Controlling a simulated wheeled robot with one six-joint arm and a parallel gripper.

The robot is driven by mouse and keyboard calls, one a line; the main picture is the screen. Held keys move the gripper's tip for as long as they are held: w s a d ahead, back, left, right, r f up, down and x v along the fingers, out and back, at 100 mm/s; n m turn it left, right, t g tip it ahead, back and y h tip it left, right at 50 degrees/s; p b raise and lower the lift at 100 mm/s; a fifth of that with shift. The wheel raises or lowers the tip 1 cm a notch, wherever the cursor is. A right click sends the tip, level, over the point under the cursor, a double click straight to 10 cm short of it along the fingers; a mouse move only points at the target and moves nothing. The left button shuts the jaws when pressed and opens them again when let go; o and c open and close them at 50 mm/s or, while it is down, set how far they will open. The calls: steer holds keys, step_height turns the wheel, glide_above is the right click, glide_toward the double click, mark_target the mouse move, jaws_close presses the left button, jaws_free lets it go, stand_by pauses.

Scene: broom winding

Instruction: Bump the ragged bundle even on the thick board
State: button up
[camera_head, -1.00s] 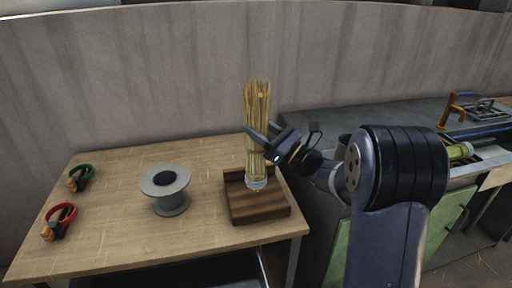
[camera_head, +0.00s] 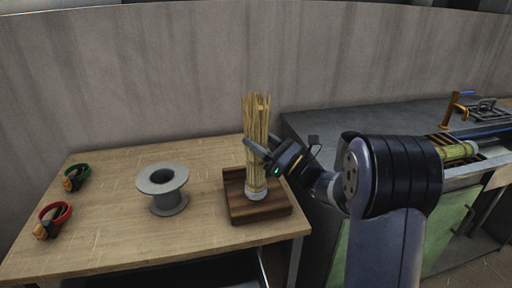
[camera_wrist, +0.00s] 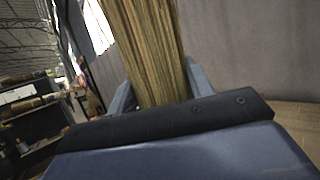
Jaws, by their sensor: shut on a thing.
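The straw bundle (camera_head: 256,125) stands upright, its top ends at uneven heights. A pale band (camera_head: 257,194) wraps its lower end, which is down at the thick dark wooden board (camera_head: 262,213); I cannot tell for sure whether it touches. My gripper (camera_head: 264,156) is shut on the bundle around its middle, coming in from the right. In the wrist view the straw (camera_wrist: 152,50) runs up between my two fingers (camera_wrist: 160,90).
A grey spool (camera_head: 163,188) stands left of the board on the wooden table (camera_head: 110,225). Green-handled (camera_head: 76,176) and red-handled (camera_head: 53,220) tools lie at the left. A grey bench (camera_head: 400,118) at the right carries a bound bundle (camera_head: 457,150) and an orange-handled device (camera_head: 454,108).

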mark_target(266, 127)
steer(key=shift+r+p, duration=1.8)
steer(key=shift+r, duration=0.75)
